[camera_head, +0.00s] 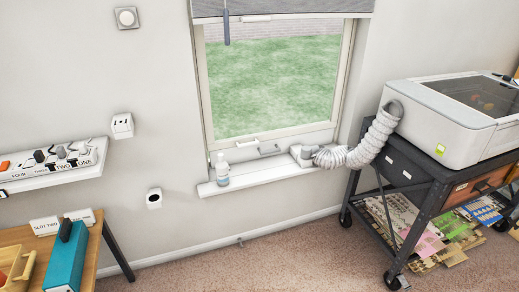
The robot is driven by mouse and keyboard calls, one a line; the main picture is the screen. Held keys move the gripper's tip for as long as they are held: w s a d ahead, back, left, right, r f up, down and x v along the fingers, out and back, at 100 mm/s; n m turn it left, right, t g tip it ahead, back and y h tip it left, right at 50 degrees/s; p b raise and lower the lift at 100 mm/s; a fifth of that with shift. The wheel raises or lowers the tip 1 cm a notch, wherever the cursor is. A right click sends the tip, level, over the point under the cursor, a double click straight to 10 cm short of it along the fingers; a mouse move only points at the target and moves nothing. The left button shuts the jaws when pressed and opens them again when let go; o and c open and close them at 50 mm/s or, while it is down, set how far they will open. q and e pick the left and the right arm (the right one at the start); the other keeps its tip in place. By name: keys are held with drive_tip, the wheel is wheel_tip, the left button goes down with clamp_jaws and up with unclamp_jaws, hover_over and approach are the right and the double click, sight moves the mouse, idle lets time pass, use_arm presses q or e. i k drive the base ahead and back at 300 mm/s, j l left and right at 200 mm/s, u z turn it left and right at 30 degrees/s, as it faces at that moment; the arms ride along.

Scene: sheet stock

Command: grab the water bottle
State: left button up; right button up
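The water bottle (222,171) is small and clear with a white cap. It stands upright at the left end of the white window sill (262,174). Nothing covers it in the head view. Neither of my grippers shows in this view.
A white machine (455,125) sits on a black wheeled cart (405,185) at the right, its ribbed hose (362,150) reaching the sill's right end. A wooden table (92,240) with a teal box (66,258) is at lower left, below a wall shelf (60,172). Carpet (240,270) between is clear.

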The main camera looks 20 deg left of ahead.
sight(222, 167)
drive_tip(key=i+u, duration=0.15)
drive_tip(key=i, duration=0.55)
drive_tip(key=i+l+u, duration=0.15)
drive_tip(key=i, duration=0.5)
drive_tip(key=i+u, duration=0.4)
drive_tip(key=i+l+u, duration=0.2)
drive_tip(key=u, duration=0.25)
drive_tip(key=i+l+u, duration=0.9)
drive_tip(key=i+l, duration=0.05)
drive_tip(key=l, duration=0.1)
